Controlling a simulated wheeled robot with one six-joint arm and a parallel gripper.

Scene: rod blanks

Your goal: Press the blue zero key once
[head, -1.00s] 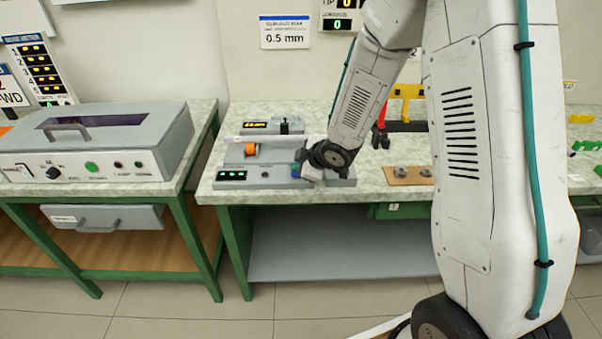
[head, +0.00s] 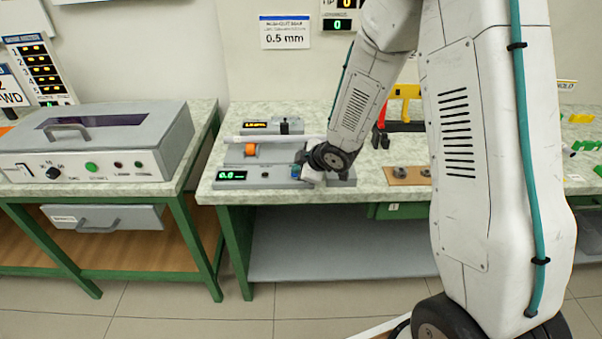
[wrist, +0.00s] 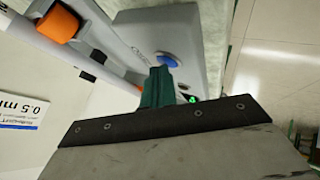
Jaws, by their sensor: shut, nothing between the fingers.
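The blue zero key (wrist: 168,59) is a round blue button in a pale ring on the grey face of the measuring device (wrist: 200,45), seen in the wrist view. My gripper (wrist: 160,72) is shut and empty, its teal fingers pointing at the device with the tips right beside the key. I cannot tell whether they touch it. In the head view my gripper (head: 298,171) is at the device's front right, and my wrist hides part of that area. The device's green display (head: 232,176) reads 0.0.
An orange roller (head: 250,150) and a pale rod (head: 265,139) are on the device. A grey lidded machine (head: 90,145) stands on the left bench. A brown board with grey parts (head: 408,176) lies to the right. A 0.5 mm sign (head: 285,32) hangs behind.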

